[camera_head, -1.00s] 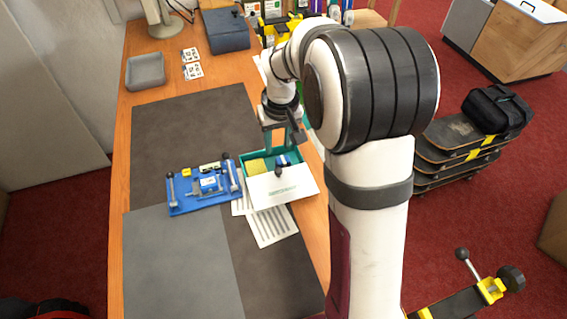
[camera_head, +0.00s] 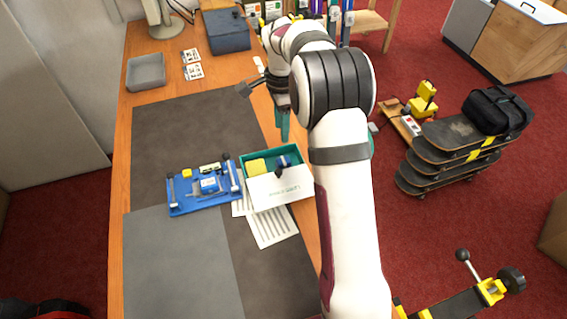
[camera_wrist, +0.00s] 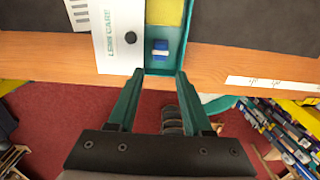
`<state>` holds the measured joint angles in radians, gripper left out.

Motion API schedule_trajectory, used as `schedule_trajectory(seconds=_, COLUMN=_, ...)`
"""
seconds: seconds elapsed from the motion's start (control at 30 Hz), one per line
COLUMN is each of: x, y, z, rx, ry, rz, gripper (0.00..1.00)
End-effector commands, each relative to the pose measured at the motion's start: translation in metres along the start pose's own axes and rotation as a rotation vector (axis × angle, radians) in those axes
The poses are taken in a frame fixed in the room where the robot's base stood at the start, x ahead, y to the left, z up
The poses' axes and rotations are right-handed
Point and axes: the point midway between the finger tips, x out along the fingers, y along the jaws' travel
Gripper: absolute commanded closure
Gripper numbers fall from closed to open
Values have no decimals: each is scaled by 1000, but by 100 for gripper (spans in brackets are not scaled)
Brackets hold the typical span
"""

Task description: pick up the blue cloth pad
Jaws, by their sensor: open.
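A small blue pad with a white band (camera_head: 286,160) lies in the teal box (camera_head: 248,157), right of a yellow block. The wrist view shows the pad (camera_wrist: 160,47) in the box, just beyond my fingertips. The box's white flap, marked LENS CARE (camera_head: 275,190), lies toward the front. My gripper (camera_wrist: 157,76) is open with nothing between its teal fingers. In the head view my gripper (camera_head: 284,125) hangs above and behind the box, apart from it. My arm hides part of the bench's right side.
The yellow block (camera_head: 257,166) lies beside the pad. A blue jig (camera_head: 205,195) stands left of the box, with printed sheets (camera_head: 270,230) in front. The grey mat (camera_head: 180,125) behind the jig is clear.

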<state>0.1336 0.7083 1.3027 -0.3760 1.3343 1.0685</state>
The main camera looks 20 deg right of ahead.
Motion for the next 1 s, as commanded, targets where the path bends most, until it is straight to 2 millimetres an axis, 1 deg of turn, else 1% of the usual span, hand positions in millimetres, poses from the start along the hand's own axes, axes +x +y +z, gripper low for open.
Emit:
schedule_trajectory(seconds=0.03, x=15, y=2, z=0, rx=-1, ry=-2, rz=7, gripper=50)
schedule_trajectory(seconds=0.1, x=37, y=2, z=0, rx=-2, ry=-1, rz=7, gripper=50)
schedule_trajectory(seconds=0.2, x=63, y=2, z=0, rx=-4, ry=-1, rz=5, gripper=50)
schedule_trajectory(seconds=0.3, x=80, y=1, z=0, rx=-4, ry=-1, rz=2, gripper=50)
schedule_trajectory(seconds=0.37, x=86, y=1, z=0, rx=-5, ry=-1, rz=2, gripper=50)
schedule_trajectory(seconds=0.6, x=130, y=-1, z=-5, rx=-6, ry=-1, rz=0, gripper=50)
schedule_trajectory(seconds=0.7, x=138, y=-1, z=-5, rx=-7, ry=-1, rz=-3, gripper=50)
schedule_trajectory(seconds=0.87, x=139, y=-1, z=-5, rx=-7, ry=-1, rz=-4, gripper=50)
schedule_trajectory(seconds=0.9, x=139, y=-1, z=-5, rx=-7, ry=-1, rz=-4, gripper=52)
schedule_trajectory(seconds=0.97, x=138, y=-1, z=-5, rx=-7, ry=-1, rz=-4, gripper=63)
schedule_trajectory(seconds=1.0, x=138, y=-1, z=-5, rx=-7, ry=-1, rz=-4, gripper=70)
